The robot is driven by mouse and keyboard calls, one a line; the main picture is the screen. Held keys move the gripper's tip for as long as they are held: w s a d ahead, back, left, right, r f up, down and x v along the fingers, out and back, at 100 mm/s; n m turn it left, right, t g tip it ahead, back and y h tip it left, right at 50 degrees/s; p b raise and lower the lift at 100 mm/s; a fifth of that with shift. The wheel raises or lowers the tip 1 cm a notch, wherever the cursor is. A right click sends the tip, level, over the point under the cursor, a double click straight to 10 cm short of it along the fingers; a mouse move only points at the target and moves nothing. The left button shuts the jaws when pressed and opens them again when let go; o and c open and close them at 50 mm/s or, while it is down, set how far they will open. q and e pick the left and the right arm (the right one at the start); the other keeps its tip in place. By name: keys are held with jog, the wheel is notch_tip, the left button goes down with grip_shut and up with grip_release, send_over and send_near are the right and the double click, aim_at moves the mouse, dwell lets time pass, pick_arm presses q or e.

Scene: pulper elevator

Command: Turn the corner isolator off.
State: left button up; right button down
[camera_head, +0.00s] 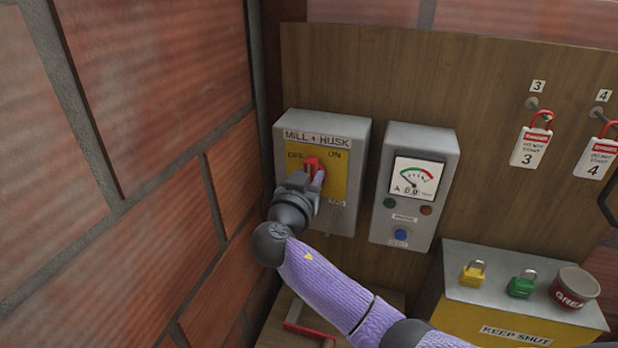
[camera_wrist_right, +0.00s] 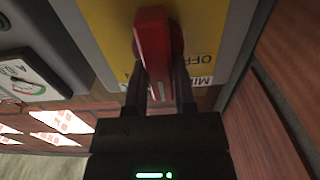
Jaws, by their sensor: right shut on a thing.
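The corner isolator (camera_head: 353,132) is a grey box labelled MILL + HUSK, on a wooden board beside the brick wall corner. It has a yellow plate with OFF at upper left and ON at upper right, and a red handle (camera_head: 312,164). My right gripper (camera_head: 309,180) is shut on the red handle. In the right wrist view the red handle (camera_wrist_right: 153,40) sits between the two dark fingers (camera_wrist_right: 160,88), in front of the yellow plate (camera_wrist_right: 204,30). The gripper covers part of the handle, so its exact angle is hard to tell. My left gripper is not in view.
A grey meter box (camera_head: 447,144) with a blue button stands close on the right. A box (camera_head: 515,293) below carries yellow and green padlocks and a tin. The brick wall (camera_head: 150,110) is close on the left.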

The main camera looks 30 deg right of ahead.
jog(key=shift+n, duration=0.3)
jog(key=n, duration=0.3)
jog(key=shift+w+a, duration=0.15)
jog(key=n, duration=0.4)
jog(key=n+p, duration=0.1)
jog(key=n, duration=0.4)
jog(key=f+n+p, duration=0.1)
jog(key=n, duration=0.4)
jog(key=shift+w+a+f, duration=0.1)
jog(key=shift+w+a, duration=0.2)
jog(key=shift+n+p, duration=0.3)
jog(key=shift+f, duration=0.1)
jog(key=shift+c, duration=2.2)
grip_release()
